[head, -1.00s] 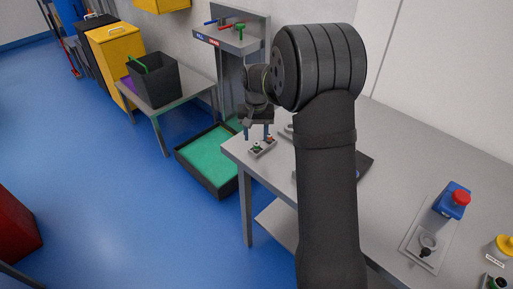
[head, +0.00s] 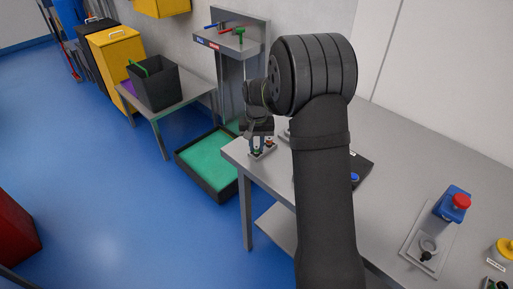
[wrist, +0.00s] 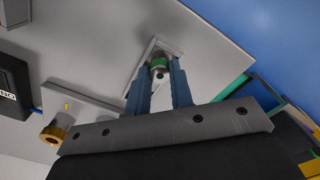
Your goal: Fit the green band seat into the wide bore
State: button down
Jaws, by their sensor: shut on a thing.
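The green band seat (wrist: 159,62) is a small grey cylinder with a green band, seen between my fingertips in the wrist view. My gripper (wrist: 158,72) is shut on it, one blue-grey finger on each side. In the head view, my gripper (head: 262,147) is down at a small grey carrier (head: 264,155) near the table's left corner. Green and red-orange parts show there. The carrier's plate also shows behind the fingertips in the wrist view (wrist: 174,47). I cannot tell whether the seat still touches the carrier. I cannot identify the wide bore with certainty.
A plate (head: 411,250) with a grey ring and a blue block (head: 452,203) with a red button stand at the right. A dark tray (head: 362,168) lies partly behind my arm. In the wrist view, a brass-coloured fitting (wrist: 52,133) is at the left. Middle-right table is clear.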

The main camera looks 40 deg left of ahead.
aim_at(256, 146)
jog(key=shift+r, duration=0.65)
notch_tip(256, 146, up, 3)
jog(key=shift+f, duration=0.2)
jog(key=w+d+r, duration=0.5)
jog(key=d+r, duration=0.2)
jog(key=d, duration=0.3)
jog(key=w+d+r, duration=0.1)
jog(key=w+d, duration=0.2)
jog(key=w, duration=1.1)
jog(key=a+f, duration=0.2)
jog(key=a, duration=0.1)
jog(key=s+a+f, duration=0.1)
jog(key=a+f, duration=0.1)
jog(key=a, duration=0.2)
jog(key=s+a+f, duration=0.1)
jog(key=a+f, duration=0.1)
jog(key=a, duration=0.2)
jog(key=shift+s+f, duration=0.2)
jog(key=shift+f, duration=2.1)
jog(key=shift+f, duration=0.1)
jog(key=c, duration=1.3)
grip_release()
